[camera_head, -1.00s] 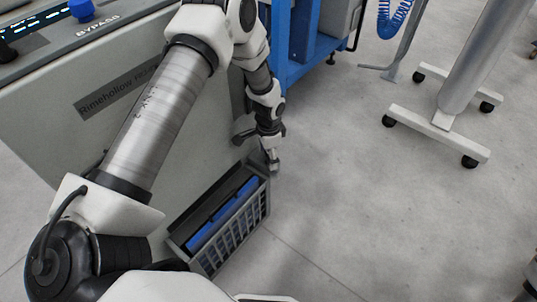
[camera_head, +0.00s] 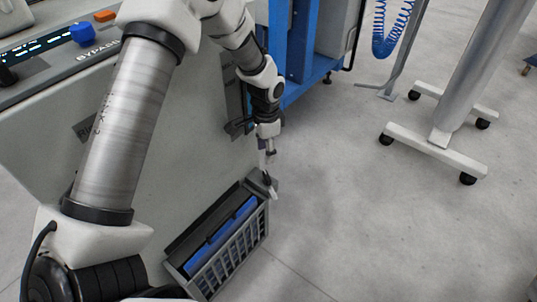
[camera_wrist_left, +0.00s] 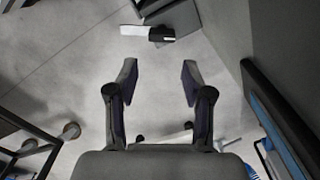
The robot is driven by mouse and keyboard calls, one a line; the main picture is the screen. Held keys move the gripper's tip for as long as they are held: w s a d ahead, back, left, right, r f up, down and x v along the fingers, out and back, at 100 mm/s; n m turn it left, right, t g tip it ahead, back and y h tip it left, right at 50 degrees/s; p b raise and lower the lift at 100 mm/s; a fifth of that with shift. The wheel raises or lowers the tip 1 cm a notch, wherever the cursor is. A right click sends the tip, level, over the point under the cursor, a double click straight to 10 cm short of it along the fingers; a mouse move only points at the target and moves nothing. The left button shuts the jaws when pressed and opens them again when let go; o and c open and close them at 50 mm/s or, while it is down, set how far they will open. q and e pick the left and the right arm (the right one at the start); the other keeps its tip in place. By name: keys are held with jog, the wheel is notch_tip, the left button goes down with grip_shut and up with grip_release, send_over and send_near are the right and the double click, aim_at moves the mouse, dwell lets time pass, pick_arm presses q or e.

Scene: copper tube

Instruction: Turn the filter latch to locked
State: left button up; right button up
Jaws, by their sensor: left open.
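The filter latch (camera_head: 270,187), a small dark and pale lever, sits at the upper right corner of the grey filter housing (camera_head: 217,281) in the head view. In the left wrist view the latch (camera_wrist_left: 148,32) shows at the top centre, with a white bar pointing left and a black block at its right. My left gripper (camera_head: 267,160) points down just above this corner. In the left wrist view its two fingers (camera_wrist_left: 160,78) are spread with nothing between them, and the latch lies beyond the tips. My right gripper is not in view.
The housing holds a blue-edged filter (camera_head: 222,232) and stands against the grey machine (camera_head: 170,150). A blue frame (camera_head: 292,60) stands behind the arm. A wheeled stand (camera_head: 437,150) is at right. The floor (camera_head: 370,225) between is clear.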

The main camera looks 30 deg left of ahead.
aim_at(270, 185)
pick_arm(q)
jog(key=shift+w+a+r+n, duration=0.15)
jog(key=shift+w+r+n, duration=0.15)
jog(key=shift+w+r, duration=0.45)
jog(key=c, duration=0.5)
jog(key=w, duration=0.1)
jog(key=w+d+r+p, duration=0.1)
jog(key=shift+w+r, duration=0.1)
jog(key=shift+w, duration=0.2)
grip_shut()
jog(key=w+d+f+g+y+p, duration=0.1)
jog(key=w+d+f+g+p, duration=0.15)
jog(key=d, duration=0.45)
jog(key=s+a+b+x, duration=0.1)
jog(key=s+b+x, duration=0.1)
jog(key=x, duration=1.2)
jog(key=shift+s+a+m+y+b, duration=0.25)
jog(key=shift+s+m+b, duration=0.2)
jog(key=shift+b, duration=0.25)
jog(key=shift+t, duration=0.25)
